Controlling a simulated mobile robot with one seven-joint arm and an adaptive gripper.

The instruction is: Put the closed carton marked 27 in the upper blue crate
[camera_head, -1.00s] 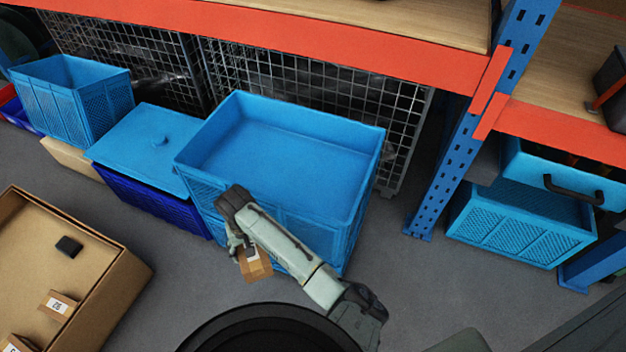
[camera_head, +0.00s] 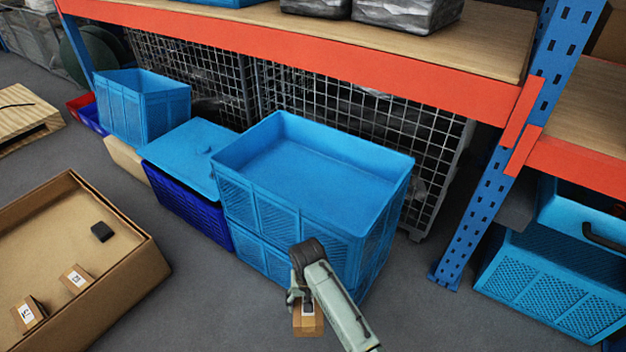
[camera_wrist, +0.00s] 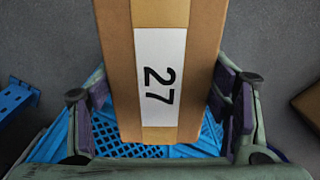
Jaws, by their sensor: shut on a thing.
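The closed carton marked 27 (camera_wrist: 205,60) is held between the fingers of my gripper (camera_wrist: 160,115) in the wrist view, its label facing the camera. In the head view my gripper (camera_head: 304,298) is shut on the same small brown carton (camera_head: 308,322), in front of and below the rim of the upper blue crate (camera_head: 300,212). The upper blue crate is open and looks empty. It stands on a lower blue crate (camera_head: 262,257) on the floor.
A lidded blue crate (camera_head: 185,155) and a taller open blue crate (camera_head: 145,110) stand to the left. A large open box (camera_head: 150,265) holding small cartons is at the left front. A rack upright (camera_head: 490,170) and orange beam (camera_head: 330,55) are close to the crates.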

